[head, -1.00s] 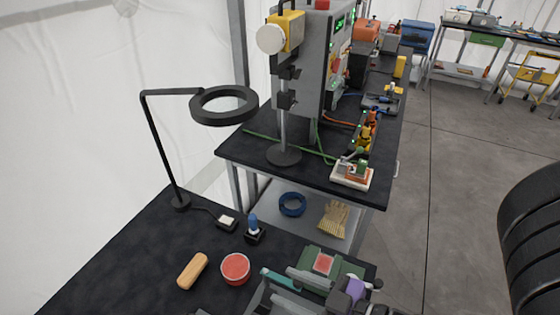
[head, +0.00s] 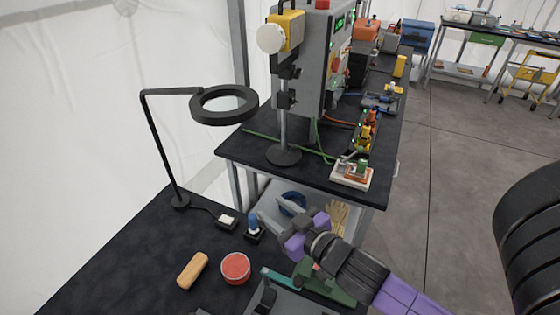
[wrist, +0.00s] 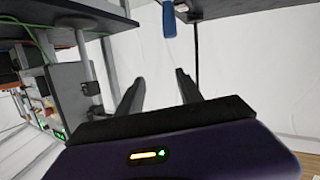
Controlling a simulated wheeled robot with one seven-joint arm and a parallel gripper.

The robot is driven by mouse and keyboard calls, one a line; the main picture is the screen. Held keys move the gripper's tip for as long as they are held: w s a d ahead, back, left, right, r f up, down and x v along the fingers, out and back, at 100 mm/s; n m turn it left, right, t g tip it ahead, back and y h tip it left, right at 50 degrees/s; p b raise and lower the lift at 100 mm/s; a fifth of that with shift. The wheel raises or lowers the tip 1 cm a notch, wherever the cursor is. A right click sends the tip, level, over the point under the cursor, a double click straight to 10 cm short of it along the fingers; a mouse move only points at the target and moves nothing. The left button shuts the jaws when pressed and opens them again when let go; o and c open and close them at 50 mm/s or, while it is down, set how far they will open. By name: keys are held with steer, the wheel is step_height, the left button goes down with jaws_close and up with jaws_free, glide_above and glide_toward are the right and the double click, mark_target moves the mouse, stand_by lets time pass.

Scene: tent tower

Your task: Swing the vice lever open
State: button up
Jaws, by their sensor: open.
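A green fixture (head: 330,290), which may be the vice, sits at the bottom of the head view, partly covered by my arm. A teal bar (head: 282,280) lies at its left; I cannot tell whether this is the vice lever. My gripper (head: 272,213) is open and empty, above and behind the fixture, with its fingers pointing left toward a small blue-topped bottle (head: 253,222). In the wrist view, my open fingers (wrist: 160,82) have nothing between them, and a blue object (wrist: 170,20) shows beyond them. No lever is clear in the wrist view.
A red round tub (head: 236,268) and a tan cylinder (head: 192,270) lie on the dark bench. A ring lamp (head: 224,104) stands at the left. A second bench behind holds a control box (head: 310,60) and a small white-based device (head: 352,174). A black tyre-like object (head: 530,240) is at right.

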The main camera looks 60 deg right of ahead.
steer(key=w+d+r+m+g+h, duration=0.1)
steer(key=w+d+r+m+h, duration=0.1)
steer(key=d, duration=0.3)
steer(key=w+d+r+m+g+h, duration=0.1)
steer(key=w+d+r+m+h, duration=0.1)
steer(key=d, duration=0.4)
steer(key=shift+w+d+r+m+h, duration=0.25)
steer(key=shift+w+r+m+h, duration=0.2)
steer(key=shift+m, duration=0.65)
